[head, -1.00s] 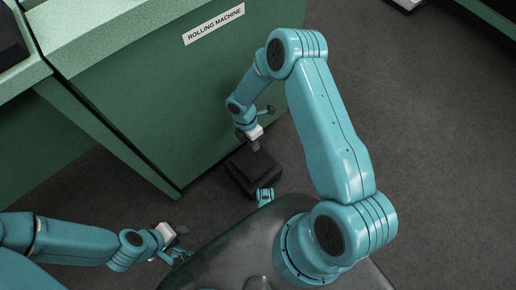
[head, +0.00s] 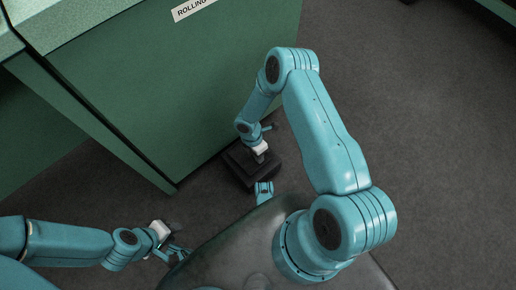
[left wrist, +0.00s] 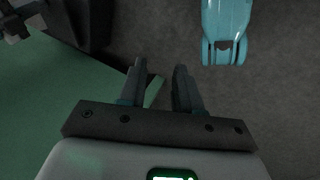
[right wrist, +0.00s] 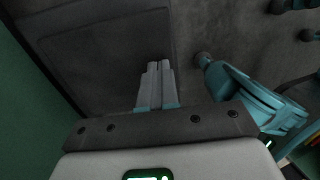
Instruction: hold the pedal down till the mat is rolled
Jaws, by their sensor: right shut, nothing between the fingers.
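The pedal (head: 238,172) is a dark, low box on the floor beside the green machine. In the right wrist view its broad dark top (right wrist: 100,55) lies below my fingers. My right gripper (head: 262,158) is shut and empty, pointing down at the pedal's top; it also shows in the right wrist view (right wrist: 158,66). The fingertips look at or just over the surface; I cannot tell how far the pedal is pressed. My left gripper (head: 180,240) is open and empty, low at the left, away from the pedal; its fingers (left wrist: 158,70) stand apart. No mat is in view.
The green rolling machine (head: 150,90), with its label (head: 190,8) partly cut off, stands behind and left of the pedal. Dark floor (head: 420,130) to the right is clear. One of my legs (head: 264,192) is close in front of the pedal.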

